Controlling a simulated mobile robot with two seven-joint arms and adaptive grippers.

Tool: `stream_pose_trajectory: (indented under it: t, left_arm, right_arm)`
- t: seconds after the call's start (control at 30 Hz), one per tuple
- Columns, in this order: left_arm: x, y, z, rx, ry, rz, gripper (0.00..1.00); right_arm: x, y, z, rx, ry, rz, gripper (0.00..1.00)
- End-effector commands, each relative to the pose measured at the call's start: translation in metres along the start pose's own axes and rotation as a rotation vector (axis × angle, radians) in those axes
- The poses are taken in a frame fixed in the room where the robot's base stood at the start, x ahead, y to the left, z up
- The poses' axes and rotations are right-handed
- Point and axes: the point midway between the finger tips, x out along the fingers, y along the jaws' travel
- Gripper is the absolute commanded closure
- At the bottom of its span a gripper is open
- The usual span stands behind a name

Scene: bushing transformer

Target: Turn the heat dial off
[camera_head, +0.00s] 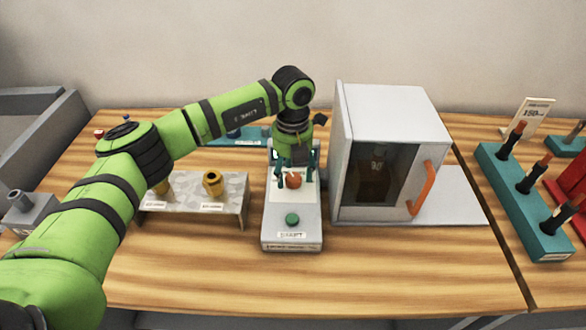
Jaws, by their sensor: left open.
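A grey and white bench device (291,241) stands on the wooden table in the middle of the head view, with a small label on its front. A round orange-brown knob (293,181) sits on its white upper plate. A round green knob or button (292,219) is nearer its front edge. I cannot tell from the picture which of the two is the heat dial. My left gripper (294,173) points down over the orange-brown knob, open, with its fingers at either side of it. I cannot tell whether they touch it. The left gripper partly hides the device's back part. My right gripper is not in view.
A white cabinet (391,105) with a dark window and orange handle (422,188) stands close on the right. A speckled stand (227,187) with brass-coloured parts is on the left. A teal rack (522,203) is at the far right. The table front is clear.

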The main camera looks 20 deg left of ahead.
Motion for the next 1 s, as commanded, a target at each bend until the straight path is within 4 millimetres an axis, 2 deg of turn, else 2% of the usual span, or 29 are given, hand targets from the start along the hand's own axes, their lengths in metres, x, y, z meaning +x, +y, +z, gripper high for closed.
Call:
stream_pose_trajectory:
  t: [0.03, 0.13, 0.37, 0.4, 0.53, 1.0]
  left_arm:
    - [0.004, 0.000, -0.001, 0.000, 0.003, 0.000, 0.38]
    - [0.009, -0.001, 0.000, 0.002, 0.001, -0.001, 0.38]
    - [0.011, -0.001, 0.000, 0.002, 0.000, -0.001, 0.38]
    - [0.011, -0.001, 0.000, 0.002, 0.000, -0.001, 0.42]
    - [0.011, -0.001, 0.000, 0.002, 0.000, -0.001, 0.94]
    - [0.012, -0.001, -0.002, -0.002, 0.005, 0.000, 0.94]
  right_arm:
    - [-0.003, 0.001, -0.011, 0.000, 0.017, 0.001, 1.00]
    - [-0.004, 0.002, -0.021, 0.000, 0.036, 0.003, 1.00]
    - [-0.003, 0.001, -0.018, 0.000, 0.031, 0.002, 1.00]
    - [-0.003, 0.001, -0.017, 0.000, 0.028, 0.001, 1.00]
    - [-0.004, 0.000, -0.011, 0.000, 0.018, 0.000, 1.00]
    - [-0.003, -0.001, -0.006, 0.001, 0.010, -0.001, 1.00]
